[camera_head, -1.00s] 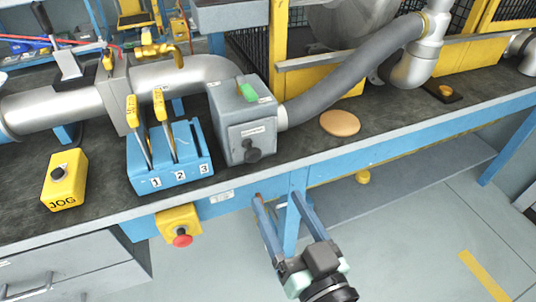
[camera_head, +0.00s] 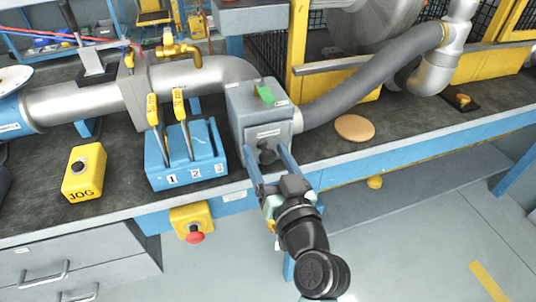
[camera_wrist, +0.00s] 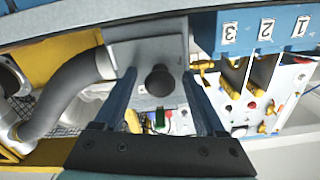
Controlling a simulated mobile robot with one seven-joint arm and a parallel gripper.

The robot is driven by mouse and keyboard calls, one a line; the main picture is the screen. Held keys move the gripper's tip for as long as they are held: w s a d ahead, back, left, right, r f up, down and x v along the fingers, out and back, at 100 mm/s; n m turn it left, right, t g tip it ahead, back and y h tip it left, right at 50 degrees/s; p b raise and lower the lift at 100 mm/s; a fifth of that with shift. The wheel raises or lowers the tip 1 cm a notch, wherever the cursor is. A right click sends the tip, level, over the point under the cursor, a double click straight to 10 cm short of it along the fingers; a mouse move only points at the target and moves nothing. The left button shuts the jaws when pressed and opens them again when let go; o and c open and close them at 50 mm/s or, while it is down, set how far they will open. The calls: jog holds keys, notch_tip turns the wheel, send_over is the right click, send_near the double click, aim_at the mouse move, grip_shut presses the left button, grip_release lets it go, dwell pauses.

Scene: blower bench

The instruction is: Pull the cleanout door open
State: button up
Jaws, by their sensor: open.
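The cleanout door (camera_head: 284,134) is the front face of a grey box (camera_head: 247,98) on the bench and looks closed. Its dark round knob (camera_head: 266,154) is partly hidden by my gripper in the head view. My gripper (camera_head: 265,148) is open, with its two blue fingers reaching to either side of the knob. In the wrist view, the knob (camera_wrist: 160,81) appears between the open fingers of my gripper (camera_wrist: 159,75). I cannot tell whether either finger touches it.
A blue block (camera_head: 185,160) with numbered levers stands just left of the box. A yellow JOG box (camera_head: 84,172) is farther left, and a red stop button (camera_head: 195,237) hangs below the bench edge. A grey hose (camera_head: 375,83) runs right from the box. A tan disc (camera_head: 354,128) lies on the bench.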

grip_shut()
dwell(1.4)
